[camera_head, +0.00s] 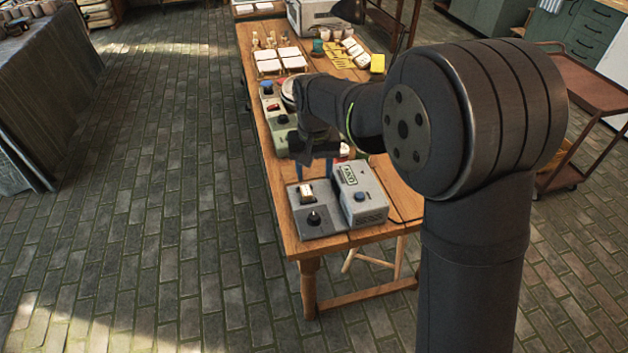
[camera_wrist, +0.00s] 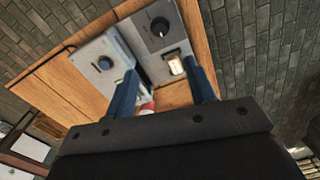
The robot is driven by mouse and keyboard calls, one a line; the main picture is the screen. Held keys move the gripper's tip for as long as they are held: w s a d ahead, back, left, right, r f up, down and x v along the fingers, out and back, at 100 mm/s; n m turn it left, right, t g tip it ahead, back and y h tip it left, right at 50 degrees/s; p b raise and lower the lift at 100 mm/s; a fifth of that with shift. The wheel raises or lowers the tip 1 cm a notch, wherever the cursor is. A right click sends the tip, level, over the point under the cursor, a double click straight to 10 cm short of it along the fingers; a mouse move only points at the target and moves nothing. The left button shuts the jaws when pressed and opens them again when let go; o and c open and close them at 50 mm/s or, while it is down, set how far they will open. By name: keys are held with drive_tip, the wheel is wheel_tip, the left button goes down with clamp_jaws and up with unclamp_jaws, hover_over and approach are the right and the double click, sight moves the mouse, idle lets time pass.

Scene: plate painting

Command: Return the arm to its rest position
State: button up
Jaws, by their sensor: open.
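My gripper (camera_head: 315,165) is above the near part of the wooden table (camera_head: 287,222), just behind a grey control box. In the wrist view its two blue fingers (camera_wrist: 165,88) are spread apart with nothing held between them. The grey box (camera_head: 318,218) has a black knob and a lit cream switch (camera_head: 306,194); the switch also shows in the wrist view (camera_wrist: 176,66), close to one finger. A raised light-grey unit (camera_head: 364,203) with a green label and a blue button joins it on the right. My arm hides part of the table's middle.
A green-grey device (camera_head: 272,108) with coloured buttons stands farther back along the table's left edge. White tiles (camera_head: 279,60), cups and a yellow block (camera_head: 377,63) are at the far end. A brown trolley (camera_head: 590,95) stands right. The brick floor at left is clear.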

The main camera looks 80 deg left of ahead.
sight(314, 216)
drive_tip(key=shift+r, duration=0.2)
drive_tip(key=shift+f, duration=0.1)
wheel_tip(314, 216, down, 17)
drive_tip(key=shift+f, duration=0.2)
idle(0.5)
drive_tip(key=shift+r, duration=0.15)
